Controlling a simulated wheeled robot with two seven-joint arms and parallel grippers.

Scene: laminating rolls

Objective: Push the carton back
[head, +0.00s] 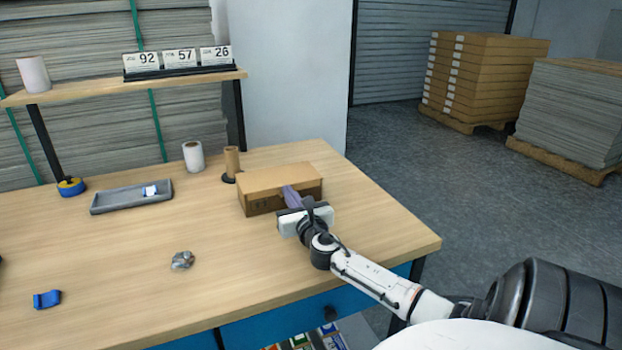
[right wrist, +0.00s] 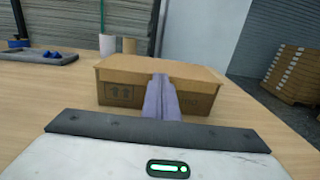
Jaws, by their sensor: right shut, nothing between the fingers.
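The carton (head: 262,185) is a closed brown cardboard box on the wooden table, right of the table's middle. It also shows in the right wrist view (right wrist: 120,88), with printed arrows on its front face. My right gripper (head: 290,196) is at the carton's front face, its fingers shut together with nothing between them. My left gripper is not in view.
Behind the carton stand a brown cardboard core (head: 232,162) and a white roll (head: 193,157). A grey tray (head: 132,200) lies left of them. A crumpled grey lump (head: 182,260) and a blue item (head: 47,299) lie nearer the front. The table right of the carton is clear.

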